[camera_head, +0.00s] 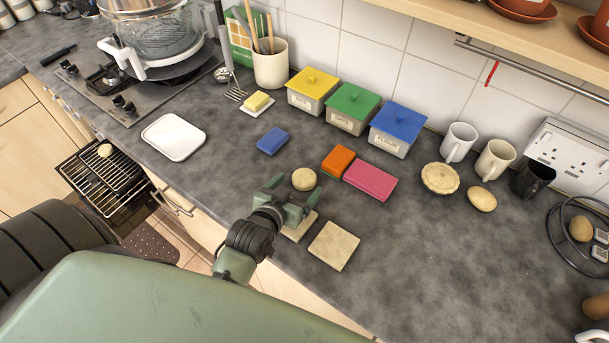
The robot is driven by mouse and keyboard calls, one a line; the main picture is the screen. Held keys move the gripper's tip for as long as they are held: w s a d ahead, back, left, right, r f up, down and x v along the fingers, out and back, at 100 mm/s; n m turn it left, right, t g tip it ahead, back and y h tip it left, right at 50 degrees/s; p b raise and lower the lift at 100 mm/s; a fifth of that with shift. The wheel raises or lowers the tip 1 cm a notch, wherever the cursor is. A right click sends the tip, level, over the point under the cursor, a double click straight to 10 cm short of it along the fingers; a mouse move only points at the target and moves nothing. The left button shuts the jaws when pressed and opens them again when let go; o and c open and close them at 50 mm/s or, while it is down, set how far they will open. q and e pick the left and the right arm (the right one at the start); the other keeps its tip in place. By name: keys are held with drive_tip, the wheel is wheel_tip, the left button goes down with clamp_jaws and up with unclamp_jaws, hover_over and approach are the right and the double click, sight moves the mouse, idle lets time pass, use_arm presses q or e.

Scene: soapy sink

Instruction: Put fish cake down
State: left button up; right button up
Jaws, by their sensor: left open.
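A round beige patty that looks like the fish cake (304,179) lies on the grey worktop, just beyond my left gripper (294,190). My left gripper is open, its two fingers spread on the near side of the patty. I cannot tell whether a finger touches it. A second small round beige patty (105,150) sits on the wire rack of the open oven at the left. My right gripper is not in view.
Two beige square slabs (333,246) (297,229) lie near the worktop edge, one partly under my gripper. Beyond are orange (337,161) and pink (370,181) blocks, a blue block (272,141) and lidded tins (351,107).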

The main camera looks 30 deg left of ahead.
sight(303, 179)
use_arm(q)
drive_tip(key=x, duration=0.3)
drive_tip(key=shift+w+p, duration=0.3)
drive_tip(key=shift+w, duration=0.05)
drive_tip(key=c, duration=1.6)
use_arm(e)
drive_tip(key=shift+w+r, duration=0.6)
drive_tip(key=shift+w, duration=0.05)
